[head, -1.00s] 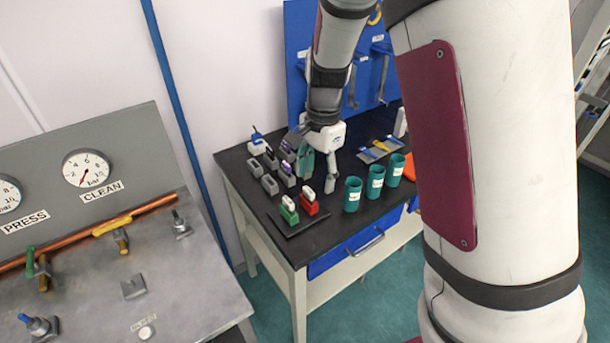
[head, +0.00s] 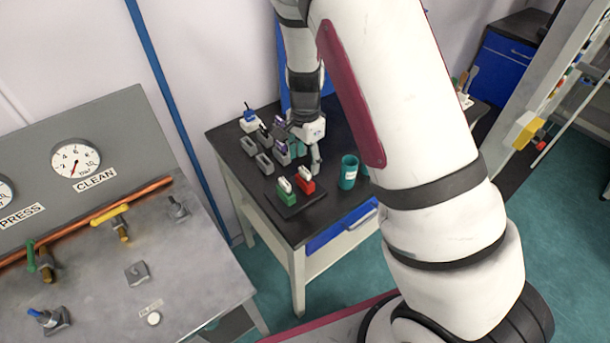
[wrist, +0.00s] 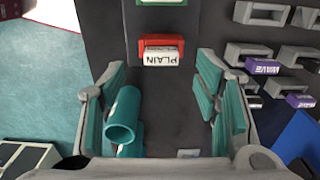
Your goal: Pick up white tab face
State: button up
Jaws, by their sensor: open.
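A red holder (head: 305,183) with a white tab (head: 304,173) stands on the dark tray at the front of the bench. A green holder (head: 287,195) with another white tab (head: 285,184) stands left of it. My gripper (head: 307,157) is open and empty behind the holders. In the wrist view its teal-padded fingers (wrist: 162,78) are spread, with the red holder beyond the gap between them.
A teal cup (head: 348,172) stands right of the holders; in the wrist view it (wrist: 122,118) shows beside the left finger. Several grey holders (head: 263,163), some with purple WAVE pieces (wrist: 263,67), stand left of my gripper. My arm hides the bench's right side.

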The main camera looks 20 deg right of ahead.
aim_at(305, 170)
jog(key=shift+f+p, duration=0.6)
jog(key=shift+f, duration=2.2)
jog(key=shift+c, duration=0.6)
jog(key=c, duration=1.1)
